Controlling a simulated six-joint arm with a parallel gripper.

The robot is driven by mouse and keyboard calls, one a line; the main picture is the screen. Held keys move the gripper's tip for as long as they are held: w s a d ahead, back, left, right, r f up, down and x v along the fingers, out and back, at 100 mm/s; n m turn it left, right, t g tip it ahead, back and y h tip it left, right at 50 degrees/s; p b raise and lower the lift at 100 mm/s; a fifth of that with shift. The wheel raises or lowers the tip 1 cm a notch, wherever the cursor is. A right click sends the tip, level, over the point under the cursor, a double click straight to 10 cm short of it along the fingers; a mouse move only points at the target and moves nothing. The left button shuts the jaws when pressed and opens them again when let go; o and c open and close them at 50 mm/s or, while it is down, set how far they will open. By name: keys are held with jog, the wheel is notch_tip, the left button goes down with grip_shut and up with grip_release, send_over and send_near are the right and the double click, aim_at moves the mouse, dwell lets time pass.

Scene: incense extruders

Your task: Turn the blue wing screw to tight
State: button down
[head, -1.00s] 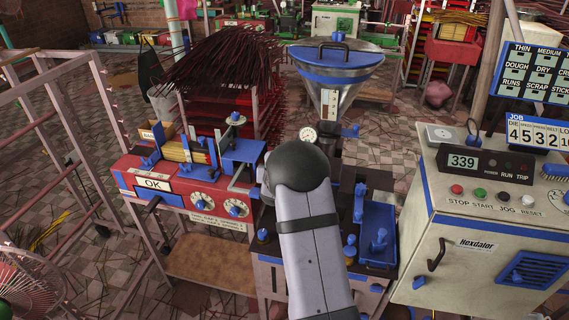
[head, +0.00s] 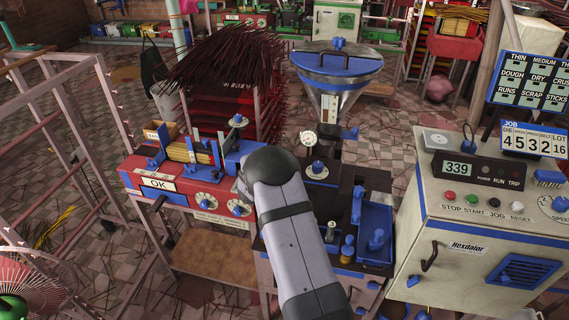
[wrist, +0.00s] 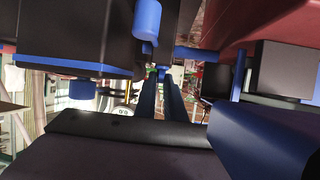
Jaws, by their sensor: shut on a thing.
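My gripper shows in the wrist view as two long dark-blue fingers (wrist: 164,88) that run close together away from the camera. They are shut on a small part at their tips, apparently the blue wing screw, which is too small and dark to make out clearly. In the head view my wrist covers the fingers and the screw, over the right end of the red machine (head: 133,181). How far the screw is turned cannot be seen.
A hopper with a blue top (head: 338,62) stands behind a dark machine bed, with a blue knob (head: 317,168) in front. A blue tray (head: 375,245) lies right of my arm. A control cabinet (head: 455,262) stands at the right. Blue and dark parts crowd the fingers closely in the wrist view.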

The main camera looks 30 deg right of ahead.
jog(key=shift+r, duration=0.15)
jog(key=c, duration=1.8)
grip_release()
jog(key=shift+c, duration=0.2)
jog(key=b+v, duration=0.1)
jog(key=v, duration=0.6)
jog(key=shift+b, duration=0.3)
